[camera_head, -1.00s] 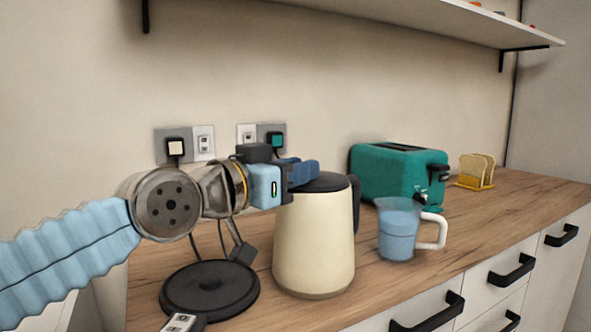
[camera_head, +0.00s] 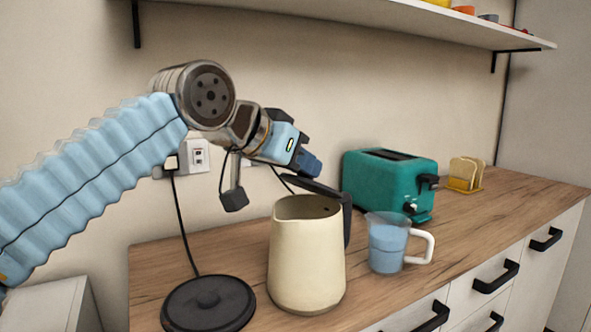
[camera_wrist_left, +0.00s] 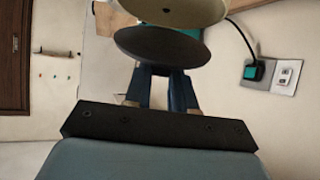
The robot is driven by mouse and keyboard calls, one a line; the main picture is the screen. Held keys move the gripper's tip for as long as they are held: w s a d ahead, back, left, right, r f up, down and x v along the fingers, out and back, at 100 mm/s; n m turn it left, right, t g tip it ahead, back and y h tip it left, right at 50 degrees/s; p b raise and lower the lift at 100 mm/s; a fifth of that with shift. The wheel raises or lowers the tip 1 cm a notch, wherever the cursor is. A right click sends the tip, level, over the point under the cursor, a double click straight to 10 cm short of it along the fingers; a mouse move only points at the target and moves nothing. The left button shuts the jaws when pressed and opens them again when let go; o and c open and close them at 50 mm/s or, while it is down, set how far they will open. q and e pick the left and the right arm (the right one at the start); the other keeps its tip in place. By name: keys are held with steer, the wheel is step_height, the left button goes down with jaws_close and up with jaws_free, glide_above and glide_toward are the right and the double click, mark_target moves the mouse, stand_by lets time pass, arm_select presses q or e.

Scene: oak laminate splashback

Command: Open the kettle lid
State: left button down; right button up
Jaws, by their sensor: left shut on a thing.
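The cream kettle (camera_head: 305,260) stands upright on the wooden counter, its round mouth uncovered at the front. Its dark lid (camera_head: 312,187) is tilted up and back, near the black handle (camera_head: 347,220) on the right. My left gripper (camera_head: 313,168) comes in from the left above the kettle, shut on the lid at its raised side. In the left wrist view the lid (camera_wrist_left: 160,46) is a dark disc at the fingertips, with part of the cream kettle (camera_wrist_left: 178,10) beyond it. My right gripper is not in view.
The black kettle base (camera_head: 208,303) lies empty at the left. A blue measuring jug (camera_head: 386,248) with a white handle stands close right of the kettle, and a green toaster (camera_head: 385,183) behind it. A toast rack (camera_head: 465,175) is farther right. A shelf (camera_head: 400,25) hangs above.

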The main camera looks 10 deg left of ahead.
arm_select(q)
steer(key=shift+w+d+r+g, duration=0.2)
steer(key=shift+w+r+g, duration=0.05)
steer(key=shift+g, duration=0.05)
steer(key=shift+y, duration=0.3)
steer(key=c, duration=0.9)
jaws_free()
steer(key=v, duration=1.3)
steer(key=shift+s+a+r, duration=0.2)
steer(key=shift+a+r, duration=0.05)
steer(key=shift+r, duration=0.05)
